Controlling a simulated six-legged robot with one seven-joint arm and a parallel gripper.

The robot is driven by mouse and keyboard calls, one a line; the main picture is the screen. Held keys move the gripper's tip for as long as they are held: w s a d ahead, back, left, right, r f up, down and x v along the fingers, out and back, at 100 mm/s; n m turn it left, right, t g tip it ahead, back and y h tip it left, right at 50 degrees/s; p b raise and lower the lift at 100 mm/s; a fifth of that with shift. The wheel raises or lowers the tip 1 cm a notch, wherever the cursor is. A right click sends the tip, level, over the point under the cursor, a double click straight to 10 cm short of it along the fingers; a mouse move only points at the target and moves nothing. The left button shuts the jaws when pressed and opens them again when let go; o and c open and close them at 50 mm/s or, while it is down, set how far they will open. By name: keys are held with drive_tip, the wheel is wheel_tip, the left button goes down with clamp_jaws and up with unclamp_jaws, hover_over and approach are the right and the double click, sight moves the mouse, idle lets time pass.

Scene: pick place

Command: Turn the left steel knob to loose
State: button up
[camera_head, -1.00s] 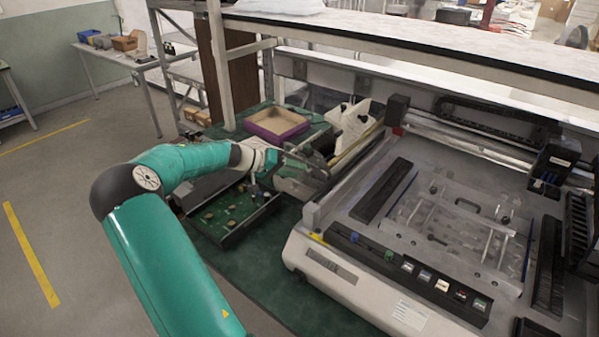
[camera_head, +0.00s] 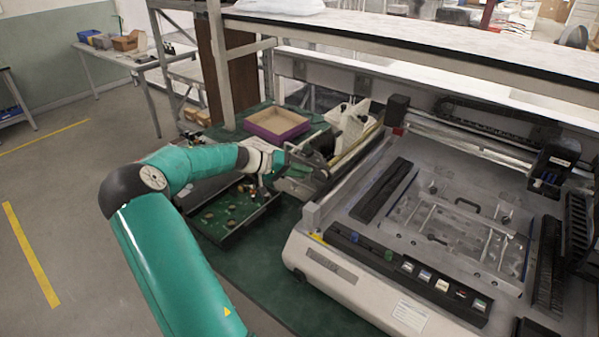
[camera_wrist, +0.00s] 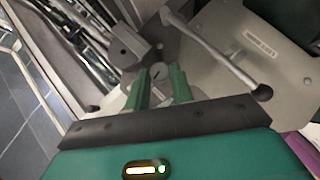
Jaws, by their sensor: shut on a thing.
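In the wrist view, a small round steel knob (camera_wrist: 158,72) sits between the green fingertips of my gripper (camera_wrist: 162,86), which is shut on it. Only the knob's end shows past the fingers. A steel lever with a black ball end (camera_wrist: 262,92) slants across a metal plate to the right, apart from the fingers. In the head view, my gripper (camera_head: 279,163) reaches the left side of a grey metal fixture (camera_head: 300,183) beside the large machine. The knob is too small and covered to make out there.
A large white-and-grey machine (camera_head: 330,278) stands to the right. A black tray with a green board (camera_head: 222,222) lies just below my arm. A purple box (camera_head: 262,130) stands behind it. Floor to the left is open.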

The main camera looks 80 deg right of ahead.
drive_tip(key=shift+g, duration=0.3)
drive_tip(key=shift+w+d+f+n+g+h, duration=0.1)
drive_tip(key=shift+f+n+g, duration=0.05)
drive_tip(key=shift+n+g, duration=0.6)
drive_tip(key=shift+w+a+f+n+g+h, duration=0.1)
drive_tip(key=shift+f+n+g, duration=0.1)
drive_tip(key=shift+n+g, duration=0.55)
drive_tip(key=shift+d+f+n+g+h, duration=0.1)
drive_tip(key=shift+f+n+g, duration=0.05)
drive_tip(key=shift+n+g, duration=0.55)
drive_tip(key=o, duration=0.9)
drive_tip(key=shift+o, duration=0.2)
drive_tip(key=shift+w, duration=0.1)
drive_tip(key=v, duration=1.3)
drive_tip(key=shift+w+f, duration=0.25)
drive_tip(key=shift+w, duration=0.05)
